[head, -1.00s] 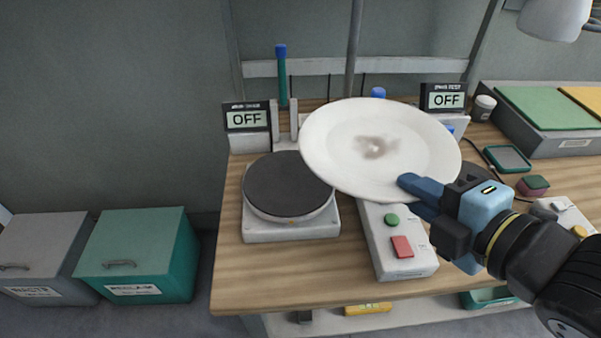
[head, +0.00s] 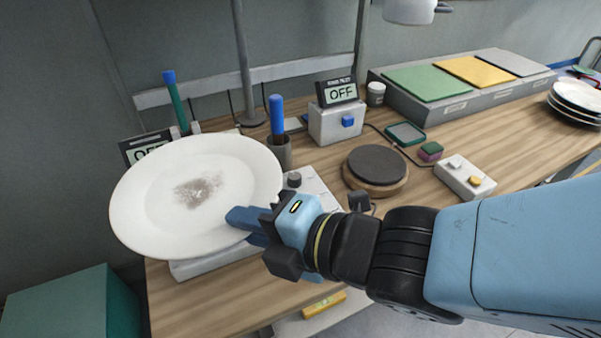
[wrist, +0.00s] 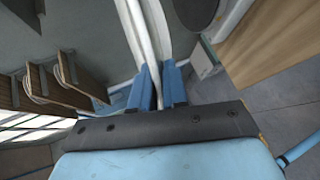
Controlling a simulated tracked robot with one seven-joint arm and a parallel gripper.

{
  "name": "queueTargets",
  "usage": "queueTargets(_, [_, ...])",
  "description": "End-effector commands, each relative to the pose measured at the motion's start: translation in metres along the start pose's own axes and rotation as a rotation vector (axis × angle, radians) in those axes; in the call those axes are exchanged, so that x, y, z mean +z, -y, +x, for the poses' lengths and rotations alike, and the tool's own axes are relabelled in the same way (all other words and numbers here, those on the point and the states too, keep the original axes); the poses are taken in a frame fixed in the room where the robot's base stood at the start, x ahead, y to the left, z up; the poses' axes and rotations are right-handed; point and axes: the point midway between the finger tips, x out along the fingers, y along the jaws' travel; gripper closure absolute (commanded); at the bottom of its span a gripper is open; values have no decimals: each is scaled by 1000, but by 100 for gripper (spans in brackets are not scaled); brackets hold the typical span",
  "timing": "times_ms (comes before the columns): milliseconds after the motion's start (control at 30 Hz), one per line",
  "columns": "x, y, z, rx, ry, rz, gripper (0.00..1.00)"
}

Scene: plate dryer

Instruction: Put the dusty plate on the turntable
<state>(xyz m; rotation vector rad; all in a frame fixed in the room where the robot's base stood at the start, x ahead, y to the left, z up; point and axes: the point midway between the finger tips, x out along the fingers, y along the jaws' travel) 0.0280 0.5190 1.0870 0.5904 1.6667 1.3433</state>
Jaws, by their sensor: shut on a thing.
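The white plate (head: 240,205) has a grey-brown dusty patch in its middle. My gripper (head: 250,222) is shut on the plate's right rim and holds it above the left end of the bench, tilted toward the head camera. In the wrist view the plate (wrist: 135,35) shows nearly edge-on between the blue fingers (wrist: 158,88).
The control box (head: 318,192) is partly hidden behind my gripper. A cup with a blue-handled tool (head: 277,115) and an OFF meter (head: 338,115) stand behind. A dark round pad on wood (head: 375,165) is to the right. Stacked plates (head: 577,97) sit at far right. A teal bin (head: 70,310) is lower left.

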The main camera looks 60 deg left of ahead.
Motion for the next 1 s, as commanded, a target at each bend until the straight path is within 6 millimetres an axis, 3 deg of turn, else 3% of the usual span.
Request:
queueTargets(300, [24,5,40,1,-1,1,100])
queueTargets(600, [39,29,71,0,-1,2,100])
queueTargets(1000, [50,42,92,3,0,-1,100])
